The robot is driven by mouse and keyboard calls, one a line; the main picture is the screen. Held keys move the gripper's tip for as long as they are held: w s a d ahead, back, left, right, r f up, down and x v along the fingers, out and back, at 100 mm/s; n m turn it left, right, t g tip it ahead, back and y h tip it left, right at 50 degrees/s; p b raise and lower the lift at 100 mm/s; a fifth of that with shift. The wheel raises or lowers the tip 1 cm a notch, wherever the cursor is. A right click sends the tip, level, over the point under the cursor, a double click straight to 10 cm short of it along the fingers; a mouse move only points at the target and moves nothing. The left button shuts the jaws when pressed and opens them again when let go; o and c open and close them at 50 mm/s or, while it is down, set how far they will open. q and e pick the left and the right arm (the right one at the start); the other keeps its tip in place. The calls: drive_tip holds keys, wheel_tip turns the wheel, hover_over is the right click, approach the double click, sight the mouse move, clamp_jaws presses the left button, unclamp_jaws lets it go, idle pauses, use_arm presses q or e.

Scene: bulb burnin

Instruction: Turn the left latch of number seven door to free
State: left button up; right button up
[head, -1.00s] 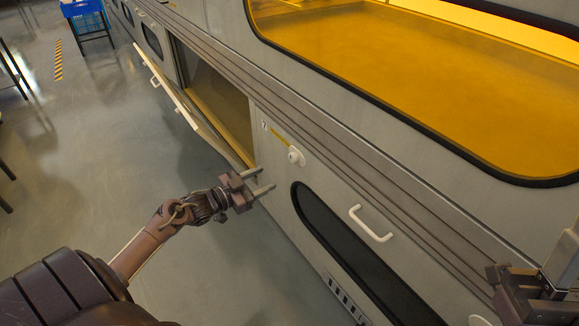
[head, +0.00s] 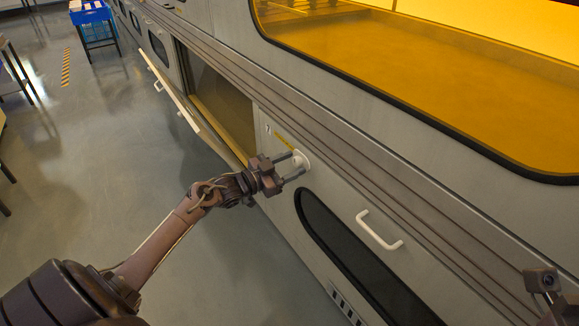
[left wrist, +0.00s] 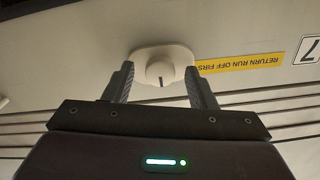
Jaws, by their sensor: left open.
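The left latch of door seven is a white round knob on an oval plate; it shows in the head view (head: 299,160) and the left wrist view (left wrist: 160,73). A short dark mark stands upright on the knob in the left wrist view. My left gripper (head: 295,168) is open, with one finger on each side of the knob in the left wrist view (left wrist: 160,82). I cannot tell whether the fingers touch it. Door seven (head: 285,205) is shut, with a dark window and a white handle (head: 379,231). My right gripper (head: 543,282) is at the lower right, its jaws unclear.
A neighbouring door (head: 185,100) hangs open to the left, close to my left arm. A yellow label (left wrist: 240,64) and a number 7 plate (left wrist: 309,51) sit beside the latch. A blue crate (head: 90,13) stands far back.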

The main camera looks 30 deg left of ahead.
use_arm(q)
clamp_jaws()
drive_tip(key=shift+m, duration=0.3)
drive_tip(key=m, duration=0.3)
drive_tip(key=shift+p, duration=0.4)
drive_tip(key=m, duration=0.9)
drive_tip(key=shift+m, duration=2.7)
